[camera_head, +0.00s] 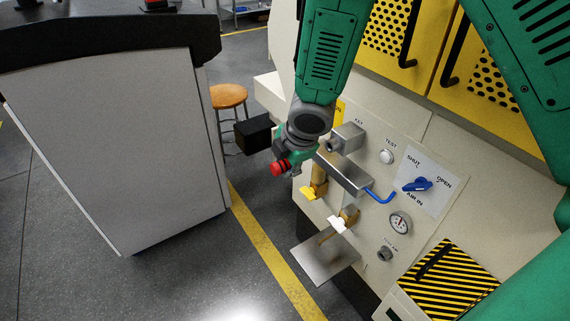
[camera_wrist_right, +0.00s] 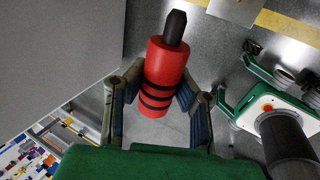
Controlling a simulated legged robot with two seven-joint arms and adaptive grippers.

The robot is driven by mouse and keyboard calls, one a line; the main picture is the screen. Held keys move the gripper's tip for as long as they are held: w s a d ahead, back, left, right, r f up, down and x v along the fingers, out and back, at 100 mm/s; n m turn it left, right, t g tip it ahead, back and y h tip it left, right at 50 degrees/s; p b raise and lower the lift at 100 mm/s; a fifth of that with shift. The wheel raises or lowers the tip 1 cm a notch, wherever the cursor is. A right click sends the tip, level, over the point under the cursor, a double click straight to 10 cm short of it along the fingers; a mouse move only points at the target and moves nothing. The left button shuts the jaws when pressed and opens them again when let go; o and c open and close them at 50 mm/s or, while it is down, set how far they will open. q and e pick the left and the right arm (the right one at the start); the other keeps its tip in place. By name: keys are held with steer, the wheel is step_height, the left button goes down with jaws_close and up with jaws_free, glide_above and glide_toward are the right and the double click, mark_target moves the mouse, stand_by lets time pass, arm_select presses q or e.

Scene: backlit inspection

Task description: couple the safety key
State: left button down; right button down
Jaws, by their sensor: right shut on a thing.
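The safety key appears to be the red cylinder with black bands and a dark tapered tip (camera_wrist_right: 165,75) in the right wrist view. My right gripper (camera_wrist_right: 158,98) is shut on it, with one finger on each side. The tip points away from the palm. In the head view the red end of the key (camera_head: 278,168) shows at my right gripper (camera_head: 290,161), left of the panel. A grey block with a round opening (camera_head: 348,137) sits on the panel, right of the gripper and apart from the key. My left gripper is not in view.
The panel carries a white TEST button (camera_head: 386,157), a blue SHUT/OPEN handle (camera_head: 417,184), a gauge (camera_head: 400,223) and a metal manifold (camera_head: 343,172) close to the gripper. Yellow (camera_head: 308,193) and white (camera_head: 337,224) valve handles sit below. A grey cabinet (camera_head: 115,150) stands left, with open floor between.

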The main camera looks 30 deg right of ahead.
steer(key=f+t+b, duration=0.1)
steer(key=t+b, duration=0.1)
steer(key=b, duration=0.5)
steer(key=shift+w+f, duration=0.15)
steer(key=shift+f, duration=0.05)
steer(key=d, duration=0.2)
steer(key=d+p, duration=0.1)
steer(key=d, duration=0.1)
steer(key=shift+w+r, duration=0.15)
steer(key=shift+r, duration=0.25)
steer(key=shift+d+f+p, duration=0.15)
steer(key=shift+d+p, duration=0.25)
steer(key=shift+d, duration=0.6)
steer(key=shift+d+p, duration=0.1)
steer(key=shift+p, duration=0.2)
steer(key=shift+w+d+p, duration=0.15)
steer(key=shift+d+p, duration=0.45)
steer(key=shift+d, duration=0.9)
steer(key=shift+d, duration=0.15)
